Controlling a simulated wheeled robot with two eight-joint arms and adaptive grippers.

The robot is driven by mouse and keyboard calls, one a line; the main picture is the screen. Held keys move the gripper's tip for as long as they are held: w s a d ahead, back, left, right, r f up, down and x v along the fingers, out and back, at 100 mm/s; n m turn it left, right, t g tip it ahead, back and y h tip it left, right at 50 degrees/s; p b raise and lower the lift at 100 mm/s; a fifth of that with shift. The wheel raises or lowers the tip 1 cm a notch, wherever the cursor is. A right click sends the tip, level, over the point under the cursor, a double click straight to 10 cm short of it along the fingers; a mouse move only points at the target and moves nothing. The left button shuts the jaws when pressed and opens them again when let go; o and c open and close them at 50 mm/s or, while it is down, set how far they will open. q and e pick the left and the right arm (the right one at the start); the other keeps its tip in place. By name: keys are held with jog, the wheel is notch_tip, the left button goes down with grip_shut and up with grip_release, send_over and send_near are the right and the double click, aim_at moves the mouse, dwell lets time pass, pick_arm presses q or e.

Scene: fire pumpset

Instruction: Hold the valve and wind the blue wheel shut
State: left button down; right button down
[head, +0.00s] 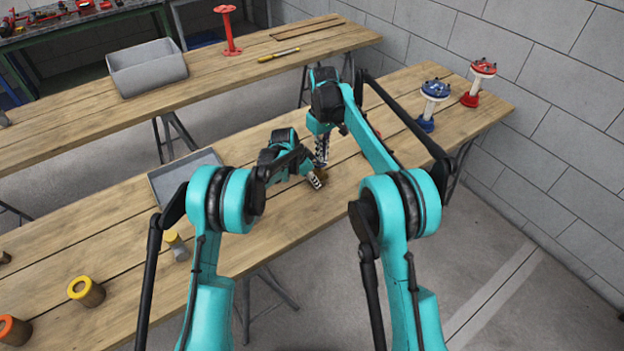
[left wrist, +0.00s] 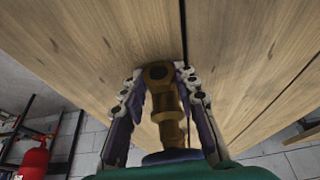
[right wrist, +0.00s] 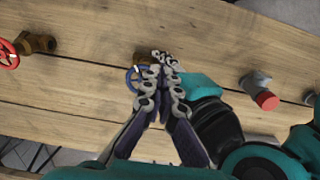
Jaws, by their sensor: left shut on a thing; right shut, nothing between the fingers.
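The brass valve (left wrist: 171,110) is between the two fingers of my left gripper in the left wrist view. In the head view, my left gripper (head: 315,179) is shut on it low over the near table, and the grippers mostly hide it. In the right wrist view, the blue wheel (right wrist: 132,80) sits beside the brass body (right wrist: 143,58), partly covered by the fingers. My right gripper (right wrist: 162,60) is shut and empty, its tips close to the wheel and valve; I cannot tell whether they touch. In the head view, my right gripper (head: 321,160) points down above the left one.
Another brass valve with a red wheel (right wrist: 8,54) lies near the right wrist view's left edge. A grey tray (head: 165,178) lies behind my left arm. Blue (head: 433,92) and red (head: 480,80) flanged pieces stand at the table's right end. Yellow-topped (head: 86,291) and orange-topped (head: 12,331) pieces stand front left.

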jog(key=w+d+f, duration=0.2)
jog(key=d+f, duration=0.1)
jog(key=f, duration=0.3)
jog(key=shift+w, duration=0.35)
dwell(0.5)
jog(key=shift+a, duration=0.15)
dwell(0.6)
jog(key=shift+s+a, duration=0.35)
jog(key=shift+s, duration=0.05)
jog(key=shift+s+a, duration=0.55)
jog(key=shift+a, duration=0.55)
jog(key=shift+s, duration=0.15)
